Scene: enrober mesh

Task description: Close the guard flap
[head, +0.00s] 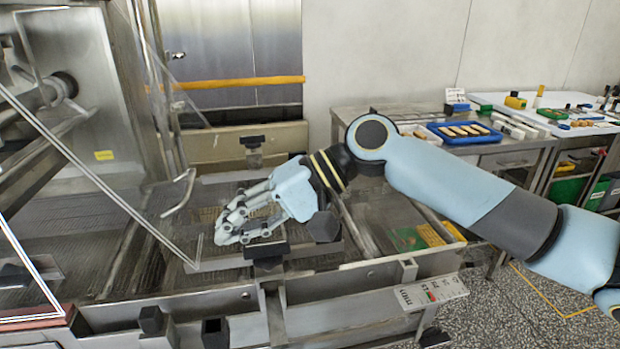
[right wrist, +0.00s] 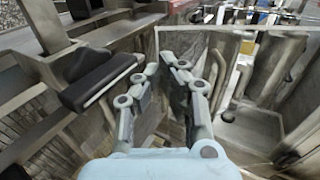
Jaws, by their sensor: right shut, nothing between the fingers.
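The guard flap looks like a clear panel (head: 105,186) with pale edges, at the left of the head view. It stands tilted over the machine's mesh bed, and its lower right corner comes down just left of my right gripper. Its exact outline is hard to see. My right gripper (head: 228,232) is shut and empty, low over the bed, and close to the panel's corner. I cannot tell whether they touch. It also shows in the right wrist view (right wrist: 161,68), with a black block on a bar to its left. My left gripper is not in view.
The machine's metal frame (head: 340,283) with black knobs surrounds the bed. A yellow bar (head: 240,83) crosses behind. A steel table (head: 500,146) at the right holds a blue tray (head: 462,140). Speckled floor (head: 520,310) is free at the lower right.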

